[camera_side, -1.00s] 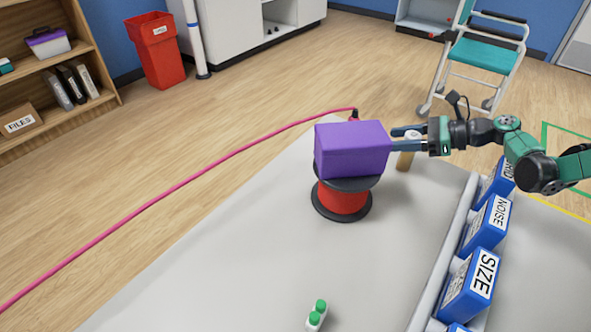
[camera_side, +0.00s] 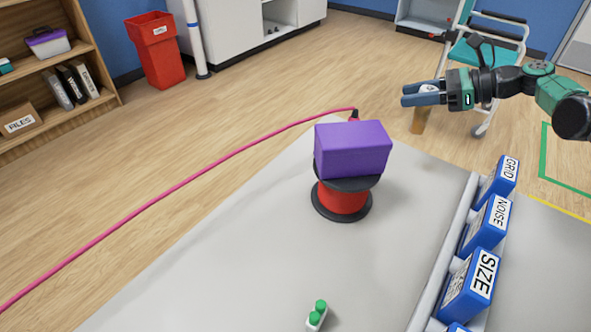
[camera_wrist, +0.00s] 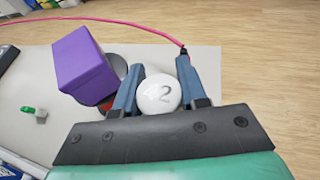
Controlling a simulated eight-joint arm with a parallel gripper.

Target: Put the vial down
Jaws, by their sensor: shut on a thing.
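The vial has a white cap and a tan body (camera_side: 419,121). In the wrist view its round cap (camera_wrist: 157,97), marked "2", sits between the two blue-grey fingers. My gripper (camera_side: 411,95) is shut on the vial near its cap and holds it upright, with the body hanging below the fingers. It also shows in the wrist view (camera_wrist: 161,68). In the side view the vial is raised and appears past the table's far edge, against the wooden floor. The vial's lower part is hidden in the wrist view.
A purple box (camera_side: 352,149) rests on a red and black spool (camera_side: 342,199) on the grey table (camera_side: 250,265). Blue labelled boxes (camera_side: 487,222) line the right side. A small green-capped item (camera_side: 317,315) lies near the front. A pink cable (camera_side: 200,182) runs left from behind the box.

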